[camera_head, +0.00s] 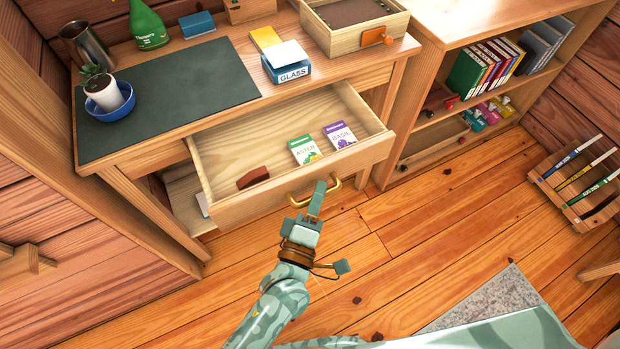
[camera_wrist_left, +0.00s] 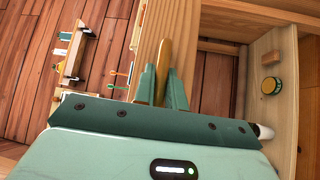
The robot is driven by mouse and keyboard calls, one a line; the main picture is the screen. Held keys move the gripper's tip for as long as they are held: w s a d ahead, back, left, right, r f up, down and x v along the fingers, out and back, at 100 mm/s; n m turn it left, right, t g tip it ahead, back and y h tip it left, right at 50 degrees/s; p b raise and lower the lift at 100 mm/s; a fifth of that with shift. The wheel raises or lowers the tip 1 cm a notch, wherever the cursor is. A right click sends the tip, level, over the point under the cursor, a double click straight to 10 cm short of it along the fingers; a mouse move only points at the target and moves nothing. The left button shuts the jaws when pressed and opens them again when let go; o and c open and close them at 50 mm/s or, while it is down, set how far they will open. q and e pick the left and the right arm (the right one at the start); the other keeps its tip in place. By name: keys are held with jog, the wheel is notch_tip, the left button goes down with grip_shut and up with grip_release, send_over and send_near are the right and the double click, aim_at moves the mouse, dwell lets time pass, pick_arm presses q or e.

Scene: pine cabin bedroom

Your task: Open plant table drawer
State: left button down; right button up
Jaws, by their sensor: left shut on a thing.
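The plant table (camera_head: 128,163) stands at the upper left with its wooden drawer (camera_head: 237,208) pulled well out. Inside the drawer lie a green-and-white seed packet (camera_head: 304,150), a purple-and-white seed packet (camera_head: 340,136) and a reddish-brown piece (camera_head: 253,177). A brass bar handle (camera_head: 336,183) is on the drawer front. My left gripper (camera_head: 319,191) is shut on this handle from the front. In the left wrist view the handle (camera_wrist_left: 165,58) lies between the two green fingers of the gripper (camera_wrist_left: 163,85). My right gripper is not in view.
On the tabletop are a dark mat (camera_head: 190,88), a potted plant in a blue pot (camera_head: 107,98), a green bottle (camera_head: 147,27), a blue GLASS box (camera_head: 286,66) and a wooden box (camera_head: 357,38). A bookshelf (camera_head: 433,72) stands at right.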

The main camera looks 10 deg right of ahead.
pick_arm(q)
jog(key=shift+s+d+f, duration=0.1)
jog(key=shift+s, duration=0.25)
jog(key=c, duration=1.7)
grip_release()
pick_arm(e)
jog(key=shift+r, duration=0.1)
